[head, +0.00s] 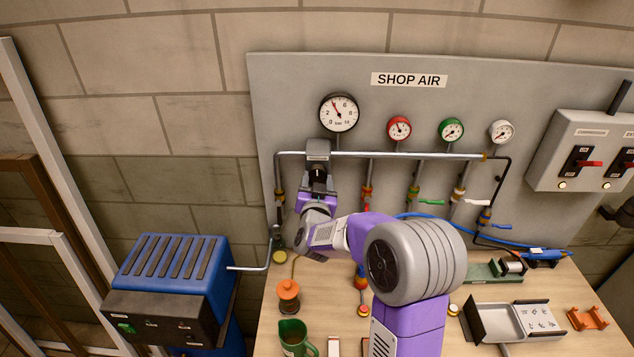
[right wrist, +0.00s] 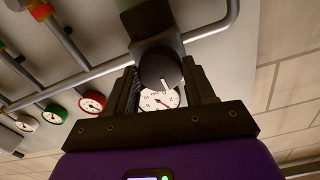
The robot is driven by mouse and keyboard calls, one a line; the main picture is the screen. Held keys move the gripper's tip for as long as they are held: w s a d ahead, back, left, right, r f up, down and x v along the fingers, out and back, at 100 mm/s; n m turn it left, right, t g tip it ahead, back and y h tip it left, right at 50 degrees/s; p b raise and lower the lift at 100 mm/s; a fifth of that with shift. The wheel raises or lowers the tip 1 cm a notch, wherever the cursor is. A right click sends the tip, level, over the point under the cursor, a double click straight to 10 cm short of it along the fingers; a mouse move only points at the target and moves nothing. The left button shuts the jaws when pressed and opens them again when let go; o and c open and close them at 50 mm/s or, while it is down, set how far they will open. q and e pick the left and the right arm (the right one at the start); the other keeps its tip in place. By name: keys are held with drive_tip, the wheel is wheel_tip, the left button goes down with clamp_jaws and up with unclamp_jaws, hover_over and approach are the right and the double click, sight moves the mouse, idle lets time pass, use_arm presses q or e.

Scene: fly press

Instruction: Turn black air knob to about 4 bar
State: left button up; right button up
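The black air knob (right wrist: 158,68) with a white pointer line sits under the grey regulator body (head: 318,150) on the shop air panel. My right gripper (head: 317,178) is at the knob from below. In the right wrist view its fingers (right wrist: 162,82) lie on either side of the knob, with no clear gap between them and it. In the head view the gripper mostly hides the knob. The large white gauge (head: 339,112) above has its red needle up and left, between the 2 and the top of the dial. My left gripper is out of view.
Small red (head: 399,128), green (head: 451,130) and white (head: 501,132) gauges line the pipe to the right, with valves below. A switch box (head: 585,150) is at far right. The bench holds an orange-lidded jar (head: 288,296), a green mug (head: 293,338) and a grey tray (head: 497,321).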

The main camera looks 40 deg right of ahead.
drive_tip(key=shift+c, duration=1.4)
drive_tip(key=shift+f+m+b, duration=0.1)
drive_tip(key=shift+m+b, duration=0.3)
drive_tip(key=shift+b, duration=0.45)
drive_tip(key=o, duration=1.1)
drive_tip(key=shift+s, duration=0.1)
drive_tip(key=shift+c, duration=0.2)
drive_tip(key=v, duration=0.7)
drive_tip(key=shift+s+a+b, duration=0.15)
drive_tip(key=shift+a+b, duration=0.1)
drive_tip(key=shift+b, duration=0.2)
